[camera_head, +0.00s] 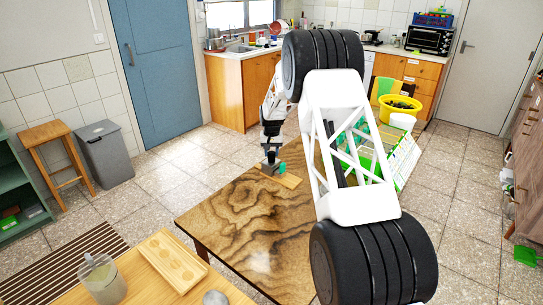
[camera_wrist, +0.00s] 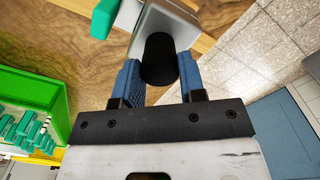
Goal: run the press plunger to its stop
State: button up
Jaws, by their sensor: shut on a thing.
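The press shows in the wrist view as a grey metal body (camera_wrist: 180,20) with a black round plunger (camera_wrist: 158,60) standing out from it toward the camera. My gripper (camera_wrist: 158,75) has its two blue fingers on either side of the black plunger and is shut on it. A green part (camera_wrist: 104,18) sits beside the press body. In the head view the press is small on a light wooden board (camera_head: 290,181) at the table's far edge, with the green part (camera_head: 283,168) at its right. My gripper (camera_head: 270,147) is above it. How far the plunger is in cannot be told.
The dark-grained wooden table (camera_head: 245,220) is bare in front of the press. A green crate with a white rack (camera_head: 398,155) stands to the right. A nearer light table holds a wooden tray (camera_head: 172,261) and a glass jar (camera_head: 102,280).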

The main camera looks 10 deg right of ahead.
aim_at(272, 153)
jog(key=o, duration=0.9)
jog(key=shift+r, duration=0.15)
jog(key=shift+r, duration=3.75)
jog(key=shift+r, duration=0.1)
